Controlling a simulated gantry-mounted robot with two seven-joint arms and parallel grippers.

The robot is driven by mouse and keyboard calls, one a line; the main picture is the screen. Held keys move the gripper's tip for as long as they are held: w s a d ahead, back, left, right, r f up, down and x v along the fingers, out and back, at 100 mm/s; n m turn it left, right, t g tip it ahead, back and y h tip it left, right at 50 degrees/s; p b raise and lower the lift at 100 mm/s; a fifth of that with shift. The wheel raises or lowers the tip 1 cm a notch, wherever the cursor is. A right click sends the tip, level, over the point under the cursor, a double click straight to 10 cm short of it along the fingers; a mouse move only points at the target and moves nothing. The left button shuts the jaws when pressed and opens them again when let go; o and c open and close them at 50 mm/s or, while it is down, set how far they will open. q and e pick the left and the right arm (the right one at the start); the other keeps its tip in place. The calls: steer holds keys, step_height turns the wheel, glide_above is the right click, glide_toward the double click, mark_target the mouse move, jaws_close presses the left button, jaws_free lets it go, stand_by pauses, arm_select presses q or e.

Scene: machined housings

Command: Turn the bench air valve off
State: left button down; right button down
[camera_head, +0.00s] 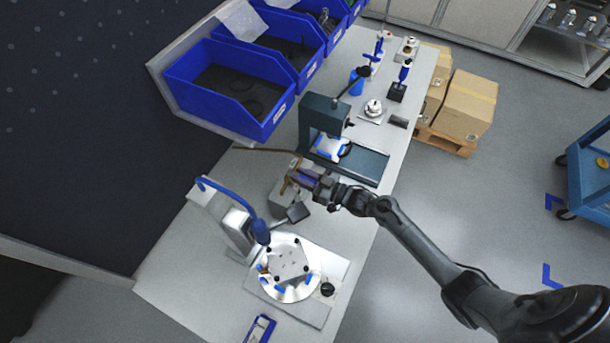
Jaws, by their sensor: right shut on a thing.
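The bench air valve seems to be the small brownish fitting (287,184) at a grey block (281,197) in the middle of the bench. A brown hose or pipe (262,150) runs to it from the left. My right gripper (302,178) reaches in from the lower right and is shut at the valve, apparently on its handle. The fingers and wrist cover much of the valve, so the handle's angle is hard to tell. My left gripper is not in view.
A round metal fixture (288,287) with a blue curved hose (226,189) stands nearer on the bench. A dark press-like stand (323,116) holding a white and blue part (331,149) is beyond the valve. Blue bins (222,92) line the left. Cardboard boxes (467,104) stand on the floor at right.

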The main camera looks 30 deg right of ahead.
steer(key=c, duration=1)
jaws_free()
steer(key=shift+s+d, duration=0.1)
steer(key=shift+s, duration=0.05)
steer(key=shift+s+d, duration=0.15)
steer(key=shift+s, duration=0.1)
steer(key=b+v, duration=0.1)
steer(key=v, duration=0.8)
steer(key=shift+f, duration=0.1)
steer(key=shift+s+d, duration=0.25)
steer(key=shift+s, duration=0.15)
